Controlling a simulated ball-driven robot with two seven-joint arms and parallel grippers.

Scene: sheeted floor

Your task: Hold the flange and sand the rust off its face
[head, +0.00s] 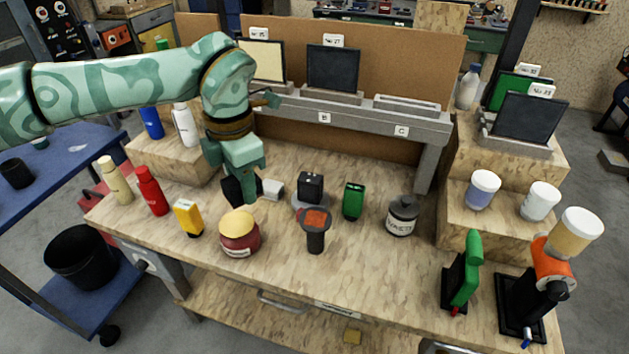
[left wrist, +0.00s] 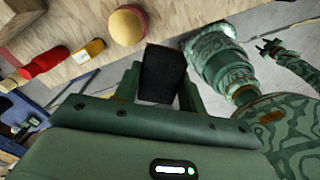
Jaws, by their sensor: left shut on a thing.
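The flange (head: 316,219) appears to be the dark round piece with an orange-brown rusty patch on its face and a dark stem below, at the middle of the bench. My left gripper (head: 238,182) points down, left of the flange and apart from it. It is shut on a black block (head: 231,192), which also shows between the fingers in the left wrist view (left wrist: 162,74). My right gripper is not in the head view. A small forked tip on a patterned limb of mine shows in the left wrist view; I cannot tell its state.
A black block (head: 311,187), a green item (head: 353,200) and a dark jar (head: 402,216) stand behind or right of the flange.

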